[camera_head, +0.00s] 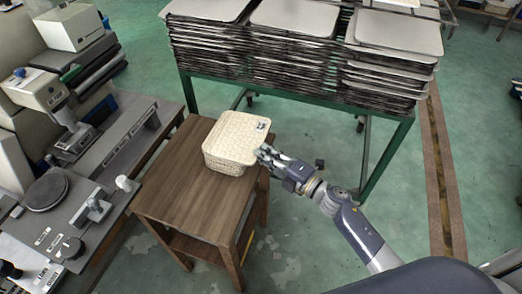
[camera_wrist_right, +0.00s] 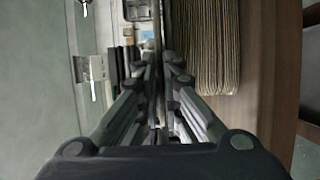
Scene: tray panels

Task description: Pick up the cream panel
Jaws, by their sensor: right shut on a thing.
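The cream panel (camera_head: 238,135) has a woven-looking top face with a small dark mark near its far right corner. My right gripper (camera_head: 263,152) is at the panel's right edge. In the right wrist view, the fingers (camera_wrist_right: 158,62) are shut on the panel's thin edge (camera_wrist_right: 157,28), seen edge-on. My left gripper is not in view.
The wooden table (camera_head: 185,195) has bare top in front of and left of the basket. Behind it, a green-framed rack (camera_head: 290,88) carries stacked grey trays (camera_head: 295,18). Grey machinery (camera_head: 95,150) stands close on the left.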

